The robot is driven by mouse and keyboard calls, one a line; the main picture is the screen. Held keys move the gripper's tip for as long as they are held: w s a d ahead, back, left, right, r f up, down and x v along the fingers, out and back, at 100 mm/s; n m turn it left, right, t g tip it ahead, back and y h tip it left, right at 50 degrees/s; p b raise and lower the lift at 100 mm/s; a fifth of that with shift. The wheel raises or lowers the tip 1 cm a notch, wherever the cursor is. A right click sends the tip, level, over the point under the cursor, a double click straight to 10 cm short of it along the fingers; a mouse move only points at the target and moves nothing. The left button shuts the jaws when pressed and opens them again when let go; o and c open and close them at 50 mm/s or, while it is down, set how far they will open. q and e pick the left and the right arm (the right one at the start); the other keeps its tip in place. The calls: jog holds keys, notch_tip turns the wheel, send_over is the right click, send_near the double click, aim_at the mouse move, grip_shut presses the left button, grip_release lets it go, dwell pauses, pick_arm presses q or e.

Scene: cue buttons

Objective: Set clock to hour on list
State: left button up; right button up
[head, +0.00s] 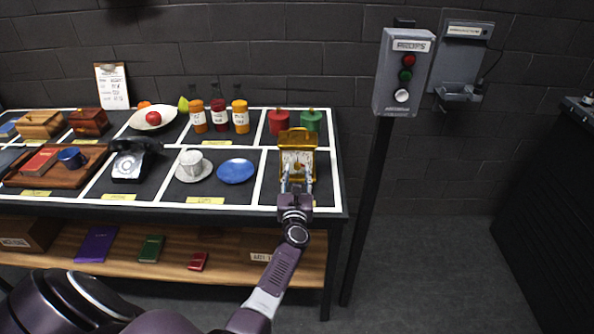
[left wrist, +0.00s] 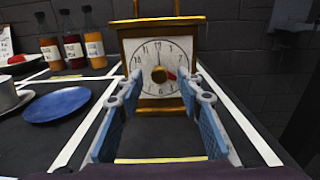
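A gold clock (head: 297,142) with a white face stands in the right front compartment of the table. In the left wrist view the clock (left wrist: 160,25) is upright, its face (left wrist: 160,52) toward me, with a red-tipped hand pointing right and slightly down. My left gripper (head: 297,181) is in front of the clock; in the left wrist view its two blue-padded fingers (left wrist: 160,100) are apart with nothing between them. Whether the fingertips touch the clock I cannot tell. A clipboard list (head: 112,87) leans on the wall at the back left; its writing is too small to read. My right gripper is not in view.
A blue plate (head: 236,171) and a white cup (head: 191,163) on a saucer sit left of the clock. Red and green canisters (head: 279,121) stand behind it. A button box (head: 404,72) on a post stands right of the table. Open floor lies to the right.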

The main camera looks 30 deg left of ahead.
pick_arm(q)
jog(key=shift+w+a, duration=0.35)
jog(key=shift+w, duration=0.2)
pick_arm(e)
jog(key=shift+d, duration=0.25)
pick_arm(q)
jog(key=shift+c, duration=0.6)
grip_shut()
jog(key=shift+m, duration=0.3)
